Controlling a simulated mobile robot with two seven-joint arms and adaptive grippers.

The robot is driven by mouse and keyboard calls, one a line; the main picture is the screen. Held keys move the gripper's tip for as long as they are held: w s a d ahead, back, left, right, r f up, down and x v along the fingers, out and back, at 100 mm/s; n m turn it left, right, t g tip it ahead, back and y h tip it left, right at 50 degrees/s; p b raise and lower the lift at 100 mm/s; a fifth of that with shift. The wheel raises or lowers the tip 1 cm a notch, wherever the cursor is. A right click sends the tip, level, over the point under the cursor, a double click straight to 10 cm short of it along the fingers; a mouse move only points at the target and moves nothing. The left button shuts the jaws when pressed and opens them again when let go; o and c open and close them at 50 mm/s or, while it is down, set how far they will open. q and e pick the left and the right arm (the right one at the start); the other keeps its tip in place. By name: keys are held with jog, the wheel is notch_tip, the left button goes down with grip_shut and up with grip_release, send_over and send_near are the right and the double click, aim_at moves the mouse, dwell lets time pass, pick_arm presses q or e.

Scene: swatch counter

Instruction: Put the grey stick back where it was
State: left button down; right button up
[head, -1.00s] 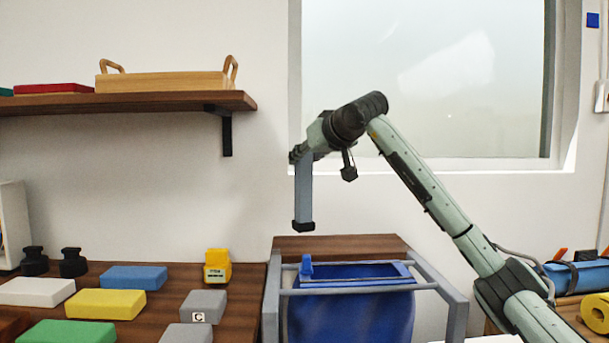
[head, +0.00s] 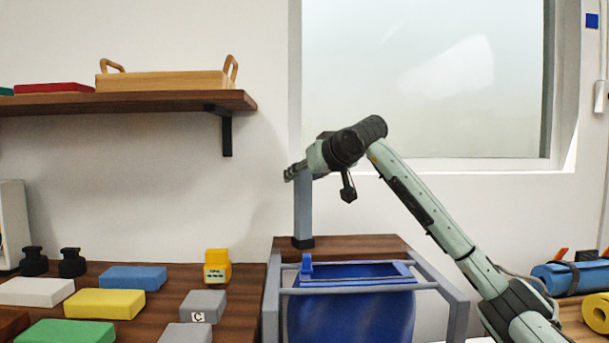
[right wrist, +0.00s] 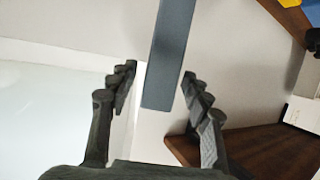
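The grey stick (head: 303,203) is a blue-grey square bar with a dark foot. In the head view it stands upright, its foot at the wooden top behind the blue bin. My right gripper (head: 291,172) is at the stick's upper end. In the right wrist view the stick (right wrist: 168,60) passes between the fingers of my right gripper (right wrist: 159,72). The fingers are spread, with a gap visible at the left finger and a slim one at the right. The stick's foot is outside the wrist view. My left gripper is not in view.
A blue bin (head: 350,315) in a grey frame (head: 440,285) stands just in front of the stick. A wall shelf (head: 150,101) is above left.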

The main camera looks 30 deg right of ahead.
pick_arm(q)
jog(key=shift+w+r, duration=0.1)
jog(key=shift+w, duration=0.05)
pick_arm(e)
jog(key=shift+r, duration=0.1)
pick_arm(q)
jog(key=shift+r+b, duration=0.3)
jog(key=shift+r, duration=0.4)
pick_arm(e)
jog(key=v, duration=1.2)
jog(key=shift+d+r, duration=0.1)
jog(key=shift+r, duration=0.05)
